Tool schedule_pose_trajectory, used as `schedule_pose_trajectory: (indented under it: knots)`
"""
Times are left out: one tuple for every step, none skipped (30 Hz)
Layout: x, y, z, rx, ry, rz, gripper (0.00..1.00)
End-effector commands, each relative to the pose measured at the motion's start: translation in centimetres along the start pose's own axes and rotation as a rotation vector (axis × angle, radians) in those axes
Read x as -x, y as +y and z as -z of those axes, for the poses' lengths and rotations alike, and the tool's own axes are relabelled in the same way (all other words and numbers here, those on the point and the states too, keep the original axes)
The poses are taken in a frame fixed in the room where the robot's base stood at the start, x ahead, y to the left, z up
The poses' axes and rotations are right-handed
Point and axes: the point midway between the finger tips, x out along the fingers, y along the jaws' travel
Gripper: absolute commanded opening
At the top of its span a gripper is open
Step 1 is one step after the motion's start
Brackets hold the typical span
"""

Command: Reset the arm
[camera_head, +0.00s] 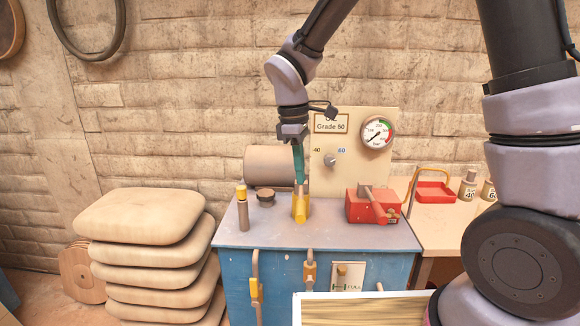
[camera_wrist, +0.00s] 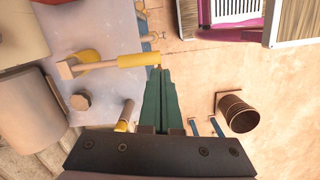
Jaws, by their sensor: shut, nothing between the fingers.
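My gripper (camera_head: 299,180) points down above the blue filter press (camera_head: 236,284), close to a yellow-handled lever (camera_head: 301,207) on its grey top. In the wrist view my gripper's green fingers (camera_wrist: 164,95) are together with nothing between them. The yellow handle (camera_wrist: 138,60) lies just beyond the fingertips there; I cannot tell whether they touch it. My arm reaches down from the top of the head view.
A yellow-topped post (camera_head: 242,210), a dark knob (camera_head: 266,198) and a red block with a handle (camera_head: 372,205) stand on the press top. Behind is a panel with a gauge (camera_head: 378,132). Stacked sacks (camera_head: 140,216) stand left, a side table (camera_head: 450,214) right.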

Motion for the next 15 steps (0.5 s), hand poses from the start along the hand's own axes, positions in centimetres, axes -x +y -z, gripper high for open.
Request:
schedule_pose_trajectory:
  knots:
    - [2.0, 0.9, -1.9, -0.1, 0.041, -0.016, 0.0]
    - [3.0, 1.3, -3.0, -0.164, 0.064, -0.022, 0.0]
    - [4.3, 1.7, -4.5, -0.254, 0.098, -0.03, 0.0]
    - [5.2, 2.0, -5.8, -0.32, 0.123, -0.035, 0.0]
    - [6.1, 2.2, -6.9, -0.386, 0.149, -0.039, 0.0]
    - [7.2, 2.4, -8.4, -0.472, 0.183, -0.046, 0.0]
    - [8.0, 2.5, -9.5, -0.537, 0.21, -0.049, 0.0]
    - [8.8, 2.5, -10.7, -0.602, 0.236, -0.052, 0.0]
    - [9.8, 2.5, -12.2, -0.687, 0.272, -0.056, 0.0]
    - [10.4, 2.5, -13.3, -0.751, 0.3, -0.059, 0.0]
    - [11.1, 2.3, -14.4, -0.814, 0.328, -0.061, 0.0]
    - [11.9, 2.1, -15.8, -0.897, 0.368, -0.064, 0.0]
    - [12.5, 1.9, -16.9, -0.959, 0.397, -0.065, 0.0]
    - [13.0, 1.6, -17.9, -1.021, 0.428, -0.066, 0.0]
    - [13.7, 1.2, -19.3, -1.102, 0.468, -0.067, 0.0]
